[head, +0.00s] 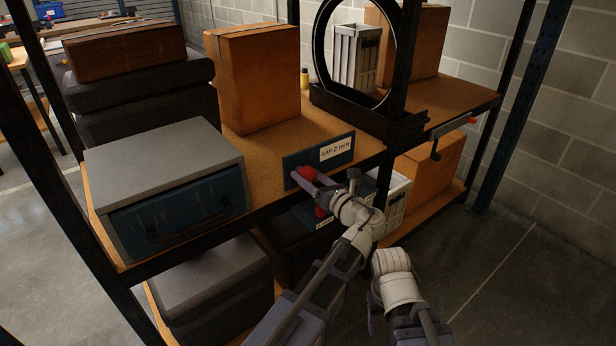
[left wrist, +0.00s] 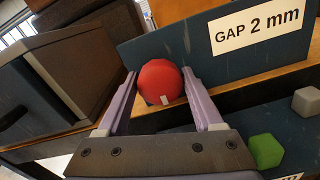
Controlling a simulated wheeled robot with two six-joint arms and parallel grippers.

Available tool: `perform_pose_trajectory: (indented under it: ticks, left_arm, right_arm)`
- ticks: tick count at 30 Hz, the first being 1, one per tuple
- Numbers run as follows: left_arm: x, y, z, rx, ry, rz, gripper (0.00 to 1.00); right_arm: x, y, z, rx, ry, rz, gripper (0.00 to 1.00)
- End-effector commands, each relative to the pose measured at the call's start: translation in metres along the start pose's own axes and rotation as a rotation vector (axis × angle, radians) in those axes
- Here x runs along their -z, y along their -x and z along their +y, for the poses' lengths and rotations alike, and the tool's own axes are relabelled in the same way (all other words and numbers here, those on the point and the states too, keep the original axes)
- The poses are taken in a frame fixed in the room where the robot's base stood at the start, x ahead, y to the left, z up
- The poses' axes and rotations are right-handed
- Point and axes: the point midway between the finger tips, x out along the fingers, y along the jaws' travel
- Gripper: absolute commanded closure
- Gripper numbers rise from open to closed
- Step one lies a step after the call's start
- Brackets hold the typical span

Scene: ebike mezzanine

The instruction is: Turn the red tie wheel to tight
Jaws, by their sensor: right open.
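The red tie wheel (head: 307,173) is mounted on the dark blue plate with a white "GAP 2 mm" label (head: 336,149) at the shelf's front edge. In the left wrist view the wheel (left wrist: 161,82) is a faceted red knob with a small white mark low on its face. My left gripper (head: 312,186) has one finger on each side of the wheel, and both fingertips (left wrist: 160,76) appear to touch its sides. My right gripper (head: 370,316) hangs low in front of the shelf, away from the wheel, and only partly shows.
Below the plate, a dark panel carries a second red knob (head: 320,212), a green knob (left wrist: 266,151) and a grey knob (left wrist: 306,101). A grey-topped blue case (head: 165,175) stands left on the shelf. A black wheel rim (head: 321,50) stands behind. Floor at right is clear.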

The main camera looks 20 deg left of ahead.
Motion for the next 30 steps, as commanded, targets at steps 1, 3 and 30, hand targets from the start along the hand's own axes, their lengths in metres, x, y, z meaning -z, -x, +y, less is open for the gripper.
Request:
perform_pose_trajectory:
  ticks: [1, 3, 30]
  left_arm:
    - [0.0, -0.0001, 0.0001, 0.0, 0.0, 0.0, 0.39]
    - [0.0, -0.0001, 0.0001, 0.0, 0.0, 0.0, 0.47]
    - [0.0001, -0.0001, 0.0002, 0.0, 0.162, 0.0, 0.93]
  right_arm:
    - [0.0, 0.0, 0.0, 0.0, 0.0, 0.0, 0.4]
    - [0.0, 0.0, 0.0, 0.0, 0.0, 0.0, 0.4]
    - [0.0, 0.0, 0.0, 0.0, 0.0, 0.0, 0.4]
